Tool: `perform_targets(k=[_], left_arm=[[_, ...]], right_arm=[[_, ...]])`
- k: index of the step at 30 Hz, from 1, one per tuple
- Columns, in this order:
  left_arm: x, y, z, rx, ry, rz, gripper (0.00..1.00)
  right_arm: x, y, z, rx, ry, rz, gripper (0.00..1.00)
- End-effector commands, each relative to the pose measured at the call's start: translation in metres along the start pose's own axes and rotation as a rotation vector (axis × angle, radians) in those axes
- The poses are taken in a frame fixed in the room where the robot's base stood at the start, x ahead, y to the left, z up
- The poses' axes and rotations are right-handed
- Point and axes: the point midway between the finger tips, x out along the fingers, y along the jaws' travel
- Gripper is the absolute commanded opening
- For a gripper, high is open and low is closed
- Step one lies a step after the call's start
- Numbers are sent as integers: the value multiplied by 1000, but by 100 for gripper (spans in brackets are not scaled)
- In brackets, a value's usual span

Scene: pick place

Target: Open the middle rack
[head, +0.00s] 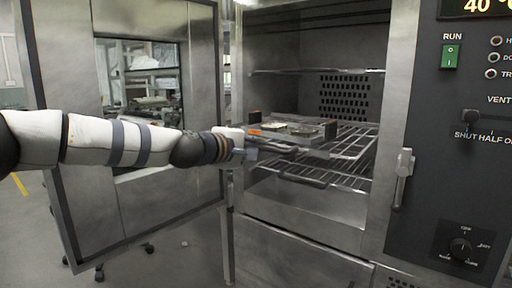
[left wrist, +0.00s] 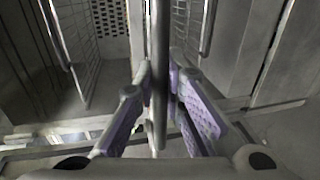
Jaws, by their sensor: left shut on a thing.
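The middle rack (head: 352,142) is a wire shelf inside the open oven, with a dark front bar. It carries a flat tray (head: 318,136) with small items. My left gripper (head: 246,150) is at the left end of this rack's front. In the left wrist view, the purple-padded fingers (left wrist: 160,105) stand on either side of a grey bar (left wrist: 159,50) and are shut on it. The bar runs upright in that view. The arm and gripper hide part of the rack's left front. My right gripper is not in view.
The oven door (head: 200,130) stands wide open at the left, behind my arm. An upper rack (head: 300,71) and a lower rack (head: 345,180) lie above and below. A control panel (head: 465,160) and door latch (head: 403,175) are at the right.

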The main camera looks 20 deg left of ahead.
Motion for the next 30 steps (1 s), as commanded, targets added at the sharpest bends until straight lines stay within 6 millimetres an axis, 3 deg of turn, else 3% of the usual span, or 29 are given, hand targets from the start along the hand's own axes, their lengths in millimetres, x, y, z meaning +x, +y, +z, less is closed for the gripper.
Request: perform_targets(k=[11,12,15,25,30], left_arm=[[0,1,0,0,1,2,0],[0,1,-1,0,1,2,12],[0,1,0,0,1,2,32],[-4,1,0,0,0,2,32],[-41,3,-1,0,1,6,32]], right_arm=[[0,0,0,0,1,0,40],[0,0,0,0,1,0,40],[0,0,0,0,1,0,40],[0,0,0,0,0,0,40],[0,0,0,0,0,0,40]])
